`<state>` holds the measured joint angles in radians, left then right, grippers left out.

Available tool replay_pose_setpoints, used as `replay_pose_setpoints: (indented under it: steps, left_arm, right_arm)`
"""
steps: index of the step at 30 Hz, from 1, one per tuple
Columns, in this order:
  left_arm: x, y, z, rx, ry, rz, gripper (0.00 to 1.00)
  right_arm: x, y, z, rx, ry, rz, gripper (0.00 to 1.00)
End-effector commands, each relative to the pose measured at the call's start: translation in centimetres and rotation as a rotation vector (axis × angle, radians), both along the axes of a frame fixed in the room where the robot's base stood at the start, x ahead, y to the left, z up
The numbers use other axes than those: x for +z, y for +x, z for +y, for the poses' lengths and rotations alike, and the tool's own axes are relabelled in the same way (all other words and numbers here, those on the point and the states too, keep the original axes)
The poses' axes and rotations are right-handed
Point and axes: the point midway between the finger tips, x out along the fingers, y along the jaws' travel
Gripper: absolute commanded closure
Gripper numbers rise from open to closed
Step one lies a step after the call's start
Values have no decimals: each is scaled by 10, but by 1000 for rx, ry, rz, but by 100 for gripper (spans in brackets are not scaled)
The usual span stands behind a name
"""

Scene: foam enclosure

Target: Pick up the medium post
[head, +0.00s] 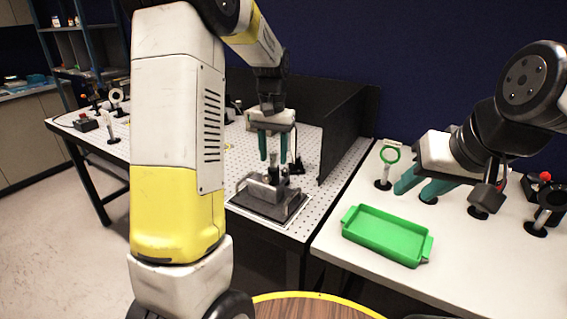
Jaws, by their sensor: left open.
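I cannot tell for sure which post is the medium one. A small upright post (273,163) shows between and below the fingers of my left gripper (273,147). That gripper points down, open, over a grey metal fixture (266,190) on a dark plate; contact with the post is not clear. My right gripper (421,184) is above the white table at right, its teal fingers apart and pointing left.
A green tray (386,235) lies on the white table in front. A black panel (350,122) stands along the right side of the perforated table (312,148). More mounted parts (117,98) stand at its far left. My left arm hides the table's middle.

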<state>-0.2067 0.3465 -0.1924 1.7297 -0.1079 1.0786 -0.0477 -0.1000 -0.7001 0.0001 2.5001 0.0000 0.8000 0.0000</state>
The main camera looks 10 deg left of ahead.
Motion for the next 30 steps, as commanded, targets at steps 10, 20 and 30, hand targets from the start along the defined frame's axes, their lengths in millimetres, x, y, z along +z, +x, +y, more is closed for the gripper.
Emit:
replay_pose_setpoints:
  steps: [10,20,30]
  left_arm:
    - [0,0,0,0,0,-1,92]
    - [1,0,0,0,0,-1,100]
    - [1,0,0,0,0,-2,100]
  right_arm:
    - [0,0,0,0,0,0,64]
    - [0,0,0,0,0,0,64]
    - [0,0,0,0,0,0,64]
